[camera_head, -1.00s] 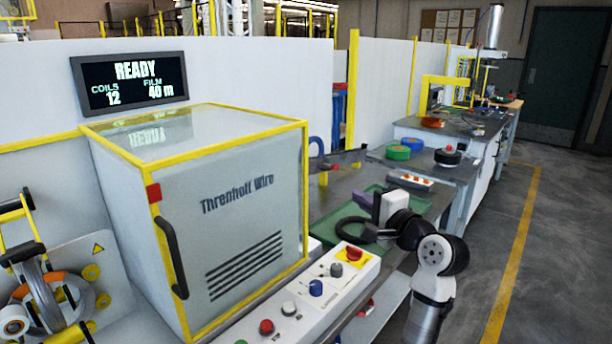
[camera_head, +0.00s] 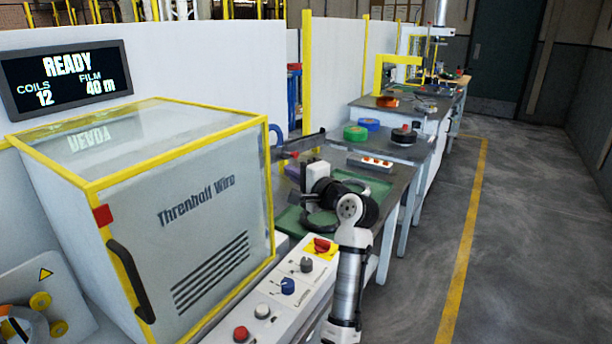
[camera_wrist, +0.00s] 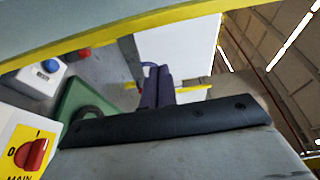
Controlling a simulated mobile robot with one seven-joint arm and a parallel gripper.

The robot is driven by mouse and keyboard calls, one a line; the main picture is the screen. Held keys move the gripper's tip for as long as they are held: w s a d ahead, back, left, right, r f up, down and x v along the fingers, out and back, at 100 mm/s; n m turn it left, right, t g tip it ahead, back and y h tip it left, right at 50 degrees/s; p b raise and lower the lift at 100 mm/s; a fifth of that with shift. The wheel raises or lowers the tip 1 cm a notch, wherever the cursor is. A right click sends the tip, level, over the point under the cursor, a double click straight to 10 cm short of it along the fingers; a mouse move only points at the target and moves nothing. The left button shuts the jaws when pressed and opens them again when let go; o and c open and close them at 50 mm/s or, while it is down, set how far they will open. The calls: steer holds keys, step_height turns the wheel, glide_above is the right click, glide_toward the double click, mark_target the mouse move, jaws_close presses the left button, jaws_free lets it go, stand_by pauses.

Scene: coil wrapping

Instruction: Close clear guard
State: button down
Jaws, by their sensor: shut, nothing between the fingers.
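The clear guard (camera_head: 150,212) is a box with a yellow frame and cloudy see-through panels, lettered "Threnhoff Wire", at the left of the head view. A black handle (camera_head: 130,282) and a red block (camera_head: 103,215) are on its front-left edge. I cannot tell whether it is fully shut. A yellow-edged pale panel (camera_wrist: 90,22) crosses the top of the wrist view. My gripper (camera_head: 288,171) is right of the guard, above the bench and apart from the handle. Its purple fingers (camera_wrist: 157,72) are together and empty in the wrist view.
A control panel (camera_head: 285,300) with buttons and a red main switch (camera_head: 321,246) runs along the guard's front right. A green mat (camera_head: 375,187) with a black ring lies under my arm. A display (camera_head: 66,78) reads READY. Floor at right is clear.

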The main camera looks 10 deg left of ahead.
steer(key=s+a, duration=0.1)
steer(key=s+a+p, duration=0.1)
steer(key=s, duration=0.1)
steer(key=shift+s, duration=0.1)
stand_by(0.6)
